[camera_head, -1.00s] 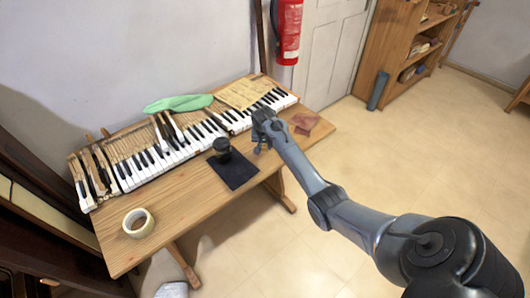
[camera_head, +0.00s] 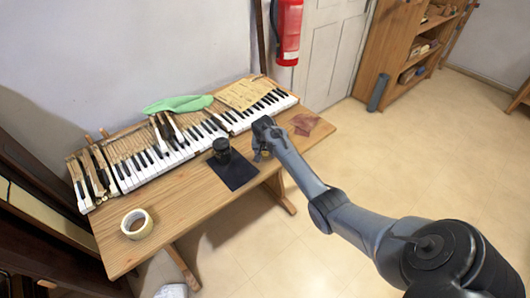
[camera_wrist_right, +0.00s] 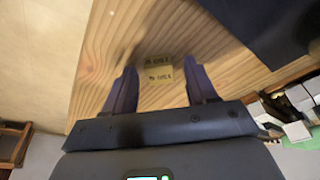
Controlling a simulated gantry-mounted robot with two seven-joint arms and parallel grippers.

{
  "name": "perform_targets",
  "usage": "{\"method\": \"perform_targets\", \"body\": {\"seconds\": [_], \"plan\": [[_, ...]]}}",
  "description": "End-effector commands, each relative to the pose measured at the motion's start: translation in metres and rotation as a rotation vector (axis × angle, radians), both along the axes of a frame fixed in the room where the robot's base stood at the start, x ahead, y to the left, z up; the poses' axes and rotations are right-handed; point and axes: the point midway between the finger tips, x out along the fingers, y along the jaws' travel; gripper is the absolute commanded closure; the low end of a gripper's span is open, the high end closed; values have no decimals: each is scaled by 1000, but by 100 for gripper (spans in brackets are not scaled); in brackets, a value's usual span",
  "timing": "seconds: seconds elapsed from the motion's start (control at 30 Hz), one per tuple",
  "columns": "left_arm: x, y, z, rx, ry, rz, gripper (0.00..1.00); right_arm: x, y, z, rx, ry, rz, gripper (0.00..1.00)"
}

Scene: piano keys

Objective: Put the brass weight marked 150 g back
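A small brass-coloured block (camera_wrist_right: 159,76) shows between my right fingers in the right wrist view, against the wood table top. Dark lettering is on it, too blurred to read, so I cannot confirm it is the 150 g weight. My right gripper (camera_wrist_right: 160,84) is open, one finger on each side of the block, with gaps showing. In the head view my right gripper (camera_head: 262,154) is low over the table's front edge, right of the dark mat. My left gripper is in neither current view.
A dark round object (camera_head: 221,147) stands on the dark mat (camera_head: 235,174). Piano keys (camera_head: 180,150) run along the table (camera_head: 185,205).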

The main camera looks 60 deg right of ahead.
Motion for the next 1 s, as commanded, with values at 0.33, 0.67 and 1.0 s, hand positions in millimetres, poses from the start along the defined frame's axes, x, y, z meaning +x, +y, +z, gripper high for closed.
{"method": "perform_targets", "body": {"seconds": [0.33, 0.67, 1.0], "plan": [[0, -2, 3, -11, 0, 7, 57, 0, 1, 8, 0, 0, 0, 43], [0, -3, 19, -13, 0, 8, 57, -6, 14, 61, -1, -3, 1, 43], [0, -1, 29, -4, 0, 3, 57, -12, 26, 108, 0, -1, 0, 43]]}}
